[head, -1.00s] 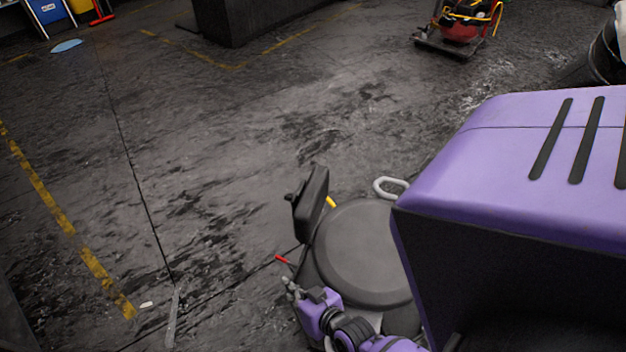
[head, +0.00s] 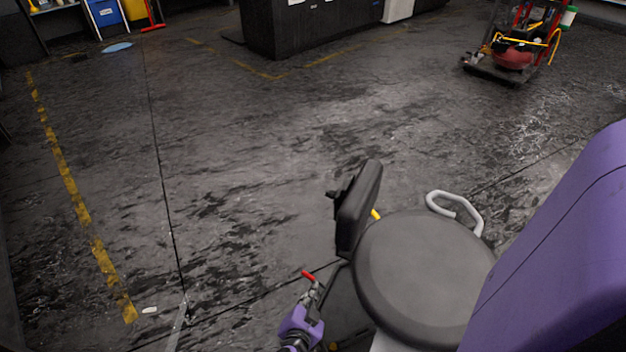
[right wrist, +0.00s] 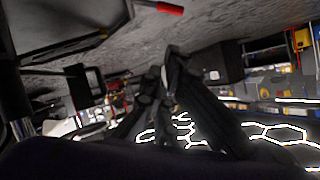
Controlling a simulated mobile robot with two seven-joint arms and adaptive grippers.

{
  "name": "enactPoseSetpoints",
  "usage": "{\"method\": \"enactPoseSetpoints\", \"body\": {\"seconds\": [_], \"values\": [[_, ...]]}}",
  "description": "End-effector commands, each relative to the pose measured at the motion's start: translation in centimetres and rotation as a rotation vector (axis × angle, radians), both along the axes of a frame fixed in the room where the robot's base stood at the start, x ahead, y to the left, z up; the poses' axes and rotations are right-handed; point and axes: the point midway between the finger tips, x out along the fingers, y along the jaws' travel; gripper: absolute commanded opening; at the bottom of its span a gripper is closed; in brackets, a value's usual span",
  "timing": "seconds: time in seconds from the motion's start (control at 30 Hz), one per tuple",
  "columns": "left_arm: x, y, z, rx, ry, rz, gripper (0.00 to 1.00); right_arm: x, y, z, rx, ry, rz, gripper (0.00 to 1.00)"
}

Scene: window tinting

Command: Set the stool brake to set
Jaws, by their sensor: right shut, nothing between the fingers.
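The stool has a round black seat (head: 425,285) and a black backrest (head: 360,208) at its left. A short lever with a red tip (head: 308,276) sticks out low at its left side; a yellow-tipped lever (head: 376,214) shows between backrest and seat. No label shows which is the brake. My right gripper (head: 314,292) is shut and empty, just below the red tip in the head view; I cannot tell whether they touch. In the right wrist view the shut fingers (right wrist: 170,75) lie apart from the red tip (right wrist: 170,8). My left gripper is out of view.
A grey loop handle (head: 458,210) is behind the seat. The floor left of the stool is clear, with a yellow line (head: 68,185) and a small white item (head: 149,310). A red and yellow machine on a cart (head: 512,55) stands far right.

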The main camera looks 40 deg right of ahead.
Motion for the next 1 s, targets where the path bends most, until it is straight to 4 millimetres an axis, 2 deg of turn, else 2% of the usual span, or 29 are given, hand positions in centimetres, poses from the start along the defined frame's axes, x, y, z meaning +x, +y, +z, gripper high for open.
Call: {"method": "enactPoseSetpoints", "body": {"seconds": [0.13, 0.27, 0.63, 0.8, 1.0], "values": [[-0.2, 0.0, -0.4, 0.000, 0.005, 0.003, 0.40, 0.4, -0.5, -0.3, -0.002, 0.000, 0.001, 0.00], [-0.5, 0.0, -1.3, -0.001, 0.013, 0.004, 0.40, 1.4, -1.9, -1.2, -0.004, -0.001, 0.001, 0.00], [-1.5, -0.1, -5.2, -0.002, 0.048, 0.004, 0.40, 5.7, -7.4, -4.8, -0.003, 0.001, 0.002, 0.00], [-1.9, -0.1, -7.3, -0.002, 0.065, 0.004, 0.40, 6.8, -7.3, -7.1, -0.001, 0.003, 0.002, 0.00], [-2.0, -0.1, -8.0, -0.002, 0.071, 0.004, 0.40, 7.6, -7.4, -7.8, -0.001, 0.000, 0.002, 0.00]]}}
